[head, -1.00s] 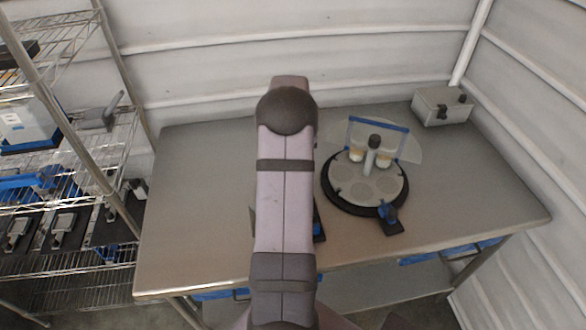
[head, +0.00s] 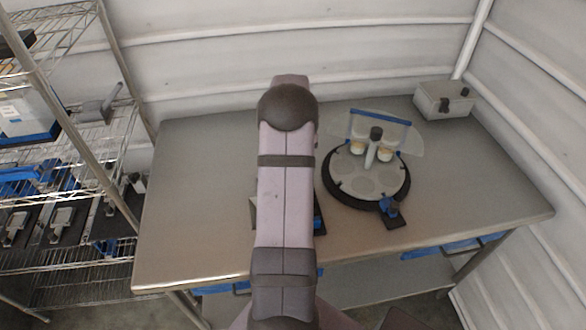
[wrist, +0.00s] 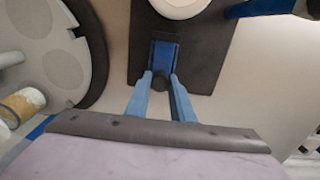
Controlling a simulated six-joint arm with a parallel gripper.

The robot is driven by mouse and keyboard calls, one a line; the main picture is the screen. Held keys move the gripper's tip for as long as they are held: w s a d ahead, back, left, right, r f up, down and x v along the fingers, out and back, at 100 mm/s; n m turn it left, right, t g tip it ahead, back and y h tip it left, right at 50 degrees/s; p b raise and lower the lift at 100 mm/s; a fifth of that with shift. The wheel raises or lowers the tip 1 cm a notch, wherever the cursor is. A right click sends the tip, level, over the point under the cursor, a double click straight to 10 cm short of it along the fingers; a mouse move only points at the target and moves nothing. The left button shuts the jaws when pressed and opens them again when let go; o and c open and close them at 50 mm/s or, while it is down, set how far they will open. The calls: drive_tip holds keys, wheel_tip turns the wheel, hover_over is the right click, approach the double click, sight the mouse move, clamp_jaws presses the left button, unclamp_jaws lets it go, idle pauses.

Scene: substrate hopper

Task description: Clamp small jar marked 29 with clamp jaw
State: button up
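In the wrist view, my gripper's two blue fingers (wrist: 160,78) straddle a small black knob on the end of a blue clamp part (wrist: 163,54). I cannot tell whether they press on it. The clamp part sits on a dark base plate (wrist: 205,75). A white round thing (wrist: 178,6), cut off by the top edge, is at its far end; it may be a jar, and no number shows. In the head view my arm hides the gripper and most of this fixture. No marking 29 is readable.
A round carousel (head: 343,193) with a clear blue-edged shield (head: 405,136) and two small jars (head: 385,152) stands right of my arm. A grey box (head: 443,100) is at the back right. The bench (head: 200,200) left of my arm is clear; wire shelves stand further left.

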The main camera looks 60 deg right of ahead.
drive_tip(key=shift+s+a, duration=0.8)
drive_tip(key=shift+f, duration=0.1)
drive_tip(key=o, duration=0.7)
drive_tip(key=shift+s+a, duration=0.1)
drive_tip(key=shift+r, duration=0.2)
wheel_tip(320, 180, up, 7)
drive_tip(key=p, duration=0.5)
drive_tip(key=shift+f, duration=0.1)
